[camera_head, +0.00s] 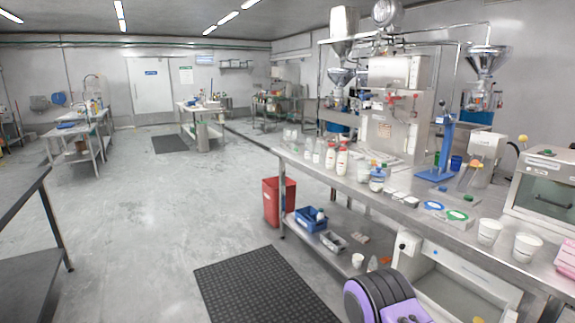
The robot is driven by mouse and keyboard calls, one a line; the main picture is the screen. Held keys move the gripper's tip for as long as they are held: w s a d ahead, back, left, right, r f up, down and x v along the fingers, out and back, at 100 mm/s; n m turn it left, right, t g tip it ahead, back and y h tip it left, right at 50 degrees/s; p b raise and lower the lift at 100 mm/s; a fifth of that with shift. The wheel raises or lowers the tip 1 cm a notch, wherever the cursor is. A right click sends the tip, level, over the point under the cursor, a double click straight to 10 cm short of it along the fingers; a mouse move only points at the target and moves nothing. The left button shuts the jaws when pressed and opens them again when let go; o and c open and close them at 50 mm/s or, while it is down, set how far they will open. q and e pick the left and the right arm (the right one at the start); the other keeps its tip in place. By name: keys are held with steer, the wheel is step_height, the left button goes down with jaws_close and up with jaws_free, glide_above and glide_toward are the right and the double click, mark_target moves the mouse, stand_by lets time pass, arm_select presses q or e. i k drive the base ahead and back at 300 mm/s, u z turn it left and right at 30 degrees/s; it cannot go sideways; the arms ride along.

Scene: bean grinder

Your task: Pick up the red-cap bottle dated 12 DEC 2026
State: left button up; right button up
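Two white bottles with red caps stand upright side by side near the left part of the long steel bench at right: a left red-cap bottle (331,156) and a right red-cap bottle (342,160). Their labels are too small to read, so I cannot tell which one is dated 12 DEC 2026. Neither of my grippers is in view.
The steel bench (400,211) also holds clear bottles (316,152), small containers (377,180), white cups (489,232) and a blue stand (442,150). A red bin (279,201) stands by its left end. A black mat (262,289) lies on the open floor. A dark table (25,210) is at left.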

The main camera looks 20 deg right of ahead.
mark_target(331, 153)
steer(key=u, duration=0.2)
steer(key=i, duration=2.1)
steer(key=z, duration=1.25)
steer(key=i, duration=0.8)
steer(key=z, duration=0.95)
